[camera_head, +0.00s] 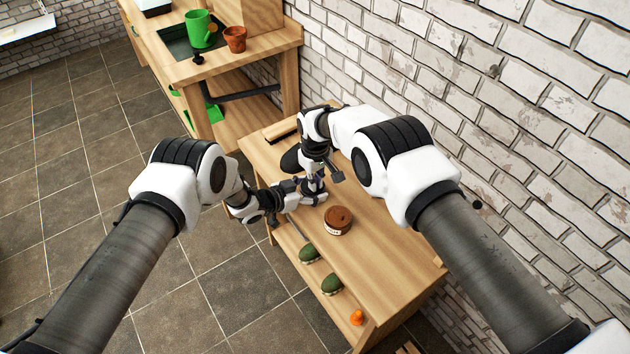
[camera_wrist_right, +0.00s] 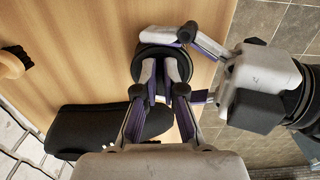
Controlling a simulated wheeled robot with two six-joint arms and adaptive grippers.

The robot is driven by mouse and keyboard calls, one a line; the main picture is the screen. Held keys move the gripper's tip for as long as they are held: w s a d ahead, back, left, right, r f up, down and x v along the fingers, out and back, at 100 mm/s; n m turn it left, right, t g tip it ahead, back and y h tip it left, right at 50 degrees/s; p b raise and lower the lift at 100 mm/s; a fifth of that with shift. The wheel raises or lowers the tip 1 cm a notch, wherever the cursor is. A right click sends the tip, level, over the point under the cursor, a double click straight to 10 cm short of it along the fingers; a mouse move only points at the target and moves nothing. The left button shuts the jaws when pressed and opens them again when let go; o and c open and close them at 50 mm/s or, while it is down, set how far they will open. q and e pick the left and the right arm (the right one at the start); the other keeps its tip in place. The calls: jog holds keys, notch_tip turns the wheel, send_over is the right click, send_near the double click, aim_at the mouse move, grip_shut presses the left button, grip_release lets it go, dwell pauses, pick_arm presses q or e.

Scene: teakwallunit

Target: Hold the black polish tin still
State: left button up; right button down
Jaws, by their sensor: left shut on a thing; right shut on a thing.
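The black polish tin (camera_wrist_right: 150,52) shows in the right wrist view as a round dark shape at the top middle, partly covered by my fingers. My right gripper (camera_wrist_right: 164,82) is above it, with its fingers closed in on the tin. My left gripper (camera_wrist_right: 187,36) comes in from the right of that view and is shut on the tin's side. In the head view, the left gripper (camera_head: 314,192) and the right gripper (camera_head: 318,174) meet over the wooden bench, and they mostly hide the tin there.
A round brown tin (camera_head: 338,221) stands on the wooden bench (camera_head: 375,250) near the grippers. A black shoe-like object (camera_wrist_right: 95,132) and a wooden brush (camera_wrist_right: 12,66) lie close by. Two green objects (camera_head: 308,253) and an orange item (camera_head: 357,317) are along the front. A brick wall borders the bench.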

jog(key=shift+r, duration=0.15)
dwell(0.4)
jog(key=shift+r, duration=0.95)
jog(key=shift+r, duration=2)
pick_arm(q)
jog(key=o, duration=1.7)
jog(key=shift+o, duration=0.2)
jog(key=shift+a, duration=0.1)
